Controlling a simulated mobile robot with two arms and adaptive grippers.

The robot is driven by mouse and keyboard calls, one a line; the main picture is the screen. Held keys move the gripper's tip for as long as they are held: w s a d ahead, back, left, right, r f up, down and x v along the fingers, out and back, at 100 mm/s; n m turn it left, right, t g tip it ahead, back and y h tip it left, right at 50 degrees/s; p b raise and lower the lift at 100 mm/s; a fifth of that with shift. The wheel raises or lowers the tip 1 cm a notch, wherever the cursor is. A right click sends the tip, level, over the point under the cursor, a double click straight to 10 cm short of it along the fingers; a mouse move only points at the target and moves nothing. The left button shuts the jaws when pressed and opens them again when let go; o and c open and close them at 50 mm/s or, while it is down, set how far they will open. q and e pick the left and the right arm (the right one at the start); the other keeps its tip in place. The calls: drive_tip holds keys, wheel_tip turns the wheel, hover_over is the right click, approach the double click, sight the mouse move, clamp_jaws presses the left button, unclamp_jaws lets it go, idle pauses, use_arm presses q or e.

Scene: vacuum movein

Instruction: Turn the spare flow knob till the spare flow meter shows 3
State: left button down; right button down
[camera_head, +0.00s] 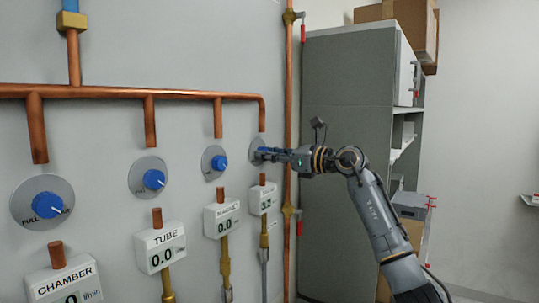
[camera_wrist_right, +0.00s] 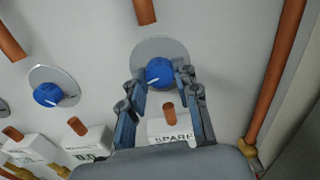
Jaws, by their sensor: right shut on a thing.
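The spare flow knob (camera_wrist_right: 160,72) is a blue knob with a white pointer line on a round grey plate. My right gripper (camera_wrist_right: 162,84) has its fingers on either side of it and is shut on it. In the head view the right gripper (camera_head: 264,155) reaches the rightmost plate from the right and hides most of this knob. The spare flow meter (camera_head: 263,199), a white box, is below the knob. Its digits are small; the last looks like a 2, but I cannot read the whole value surely. In the wrist view only its SPARE label (camera_wrist_right: 172,138) shows. My left gripper is not in view.
Other blue knobs, such as the tube knob (camera_head: 154,179), line the wall to the left. The tube meter (camera_head: 160,247) reads 0.0. A copper pipe (camera_head: 289,120) runs upright right of the spare knob. A grey cabinet (camera_head: 345,90) stands beyond it.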

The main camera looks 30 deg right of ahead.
drive_tip(key=m+p, duration=0.1)
drive_tip(key=m, duration=0.2)
idle(0.4)
drive_tip(key=c, duration=1)
unclamp_jaws()
drive_tip(key=v, duration=1.2)
